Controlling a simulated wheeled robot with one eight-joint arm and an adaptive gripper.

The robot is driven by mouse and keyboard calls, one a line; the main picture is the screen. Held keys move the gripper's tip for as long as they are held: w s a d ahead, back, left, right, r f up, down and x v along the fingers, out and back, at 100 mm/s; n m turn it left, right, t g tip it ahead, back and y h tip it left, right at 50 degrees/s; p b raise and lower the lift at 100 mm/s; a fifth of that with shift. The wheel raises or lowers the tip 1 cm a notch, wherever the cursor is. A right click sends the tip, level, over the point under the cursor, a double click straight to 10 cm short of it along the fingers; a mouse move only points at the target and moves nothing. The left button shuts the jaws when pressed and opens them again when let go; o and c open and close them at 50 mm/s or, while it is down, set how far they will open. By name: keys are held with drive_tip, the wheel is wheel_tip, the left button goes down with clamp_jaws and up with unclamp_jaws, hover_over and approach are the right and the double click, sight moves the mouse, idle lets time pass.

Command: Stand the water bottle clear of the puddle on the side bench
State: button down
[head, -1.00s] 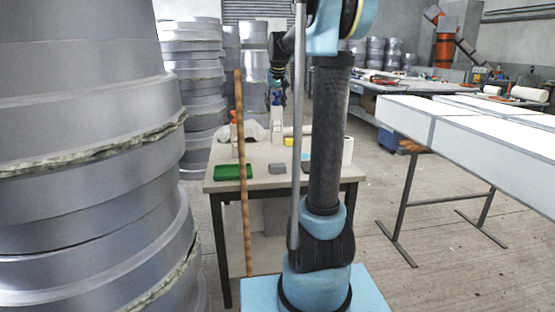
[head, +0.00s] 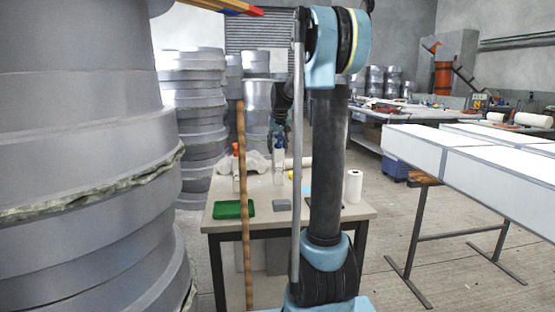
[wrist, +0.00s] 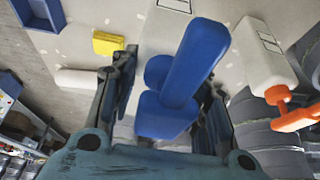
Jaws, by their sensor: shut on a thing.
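The water bottle looks like a white bottle with a blue trigger-shaped top. In the head view it (head: 279,166) is upright at the back of the side bench (head: 290,219), under my gripper (head: 279,128). I cannot tell whether its base touches the bench. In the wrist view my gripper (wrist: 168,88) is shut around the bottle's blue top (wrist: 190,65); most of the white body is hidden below. No puddle is clearly visible. A small blue patch (head: 307,190) shows beside my arm, which hides part of the bench; I cannot tell what it is.
A white bottle with an orange trigger (wrist: 265,55) stands close right in the wrist view. A yellow block (wrist: 108,43) and white roll (wrist: 76,79) lie left. The bench also holds a green tray (head: 233,209) and grey block (head: 281,205). A wooden pole (head: 243,165) stands in front.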

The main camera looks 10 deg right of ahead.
sight(279, 136)
drive_tip(key=shift+f, duration=2)
drive_tip(key=c, duration=0.9)
unclamp_jaws()
drive_tip(key=shift+s+r, duration=0.1)
drive_tip(key=v, duration=1.2)
drive_tip(key=shift+s+f, duration=0.2)
drive_tip(key=shift+s, duration=0.2)
drive_tip(key=s+f, duration=0.9)
drive_tip(key=s, duration=0.4)
drive_tip(key=s+f+g, duration=0.1)
drive_tip(key=s+f, duration=0.8)
drive_tip(key=s, duration=0.4)
drive_tip(key=s+f+g, duration=0.1)
drive_tip(key=s+f, duration=0.8)
drive_tip(key=s, duration=0.5)
drive_tip(key=shift+d+f, duration=0.15)
drive_tip(key=shift+d, duration=0.1)
